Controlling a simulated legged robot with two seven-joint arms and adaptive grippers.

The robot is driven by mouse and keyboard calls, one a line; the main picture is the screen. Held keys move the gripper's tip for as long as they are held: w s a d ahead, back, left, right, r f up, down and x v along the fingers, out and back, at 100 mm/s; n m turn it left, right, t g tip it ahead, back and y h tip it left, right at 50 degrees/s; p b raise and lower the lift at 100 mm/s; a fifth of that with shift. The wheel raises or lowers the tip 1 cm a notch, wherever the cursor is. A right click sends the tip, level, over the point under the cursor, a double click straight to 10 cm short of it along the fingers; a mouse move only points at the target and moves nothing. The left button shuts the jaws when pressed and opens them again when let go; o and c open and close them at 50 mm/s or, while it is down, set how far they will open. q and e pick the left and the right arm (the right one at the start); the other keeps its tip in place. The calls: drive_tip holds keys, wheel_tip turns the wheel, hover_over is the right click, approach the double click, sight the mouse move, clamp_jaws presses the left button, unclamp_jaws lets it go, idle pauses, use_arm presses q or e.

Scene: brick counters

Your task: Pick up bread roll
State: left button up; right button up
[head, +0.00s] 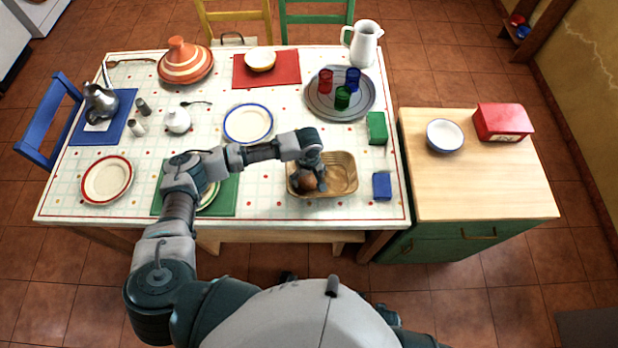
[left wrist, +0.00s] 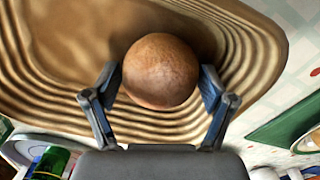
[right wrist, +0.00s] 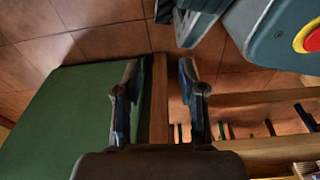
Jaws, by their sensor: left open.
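A round brown bread roll (head: 308,182) lies in the left part of a tan basket (head: 343,172) near the table's front edge. My left gripper (head: 314,184) reaches down into the basket over the roll. In the left wrist view the roll (left wrist: 160,71) sits between the two spread fingers of the left gripper (left wrist: 160,95), one on each side. The left gripper is open; whether a finger touches the roll is hard to tell. My right gripper (right wrist: 160,85) is open and empty in the right wrist view, low beside a green cabinet side.
A blue block (head: 382,186) and a green box (head: 377,128) stand right of the basket. A grey tray (head: 318,110) with coloured glasses is behind. A green mat (head: 226,198) with a plate lies to the left. A wooden-topped cabinet (head: 470,190) stands at the right.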

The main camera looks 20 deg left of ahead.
use_arm(q)
drive_tip(key=shift+a, duration=0.1)
drive_tip(key=c, duration=0.6)
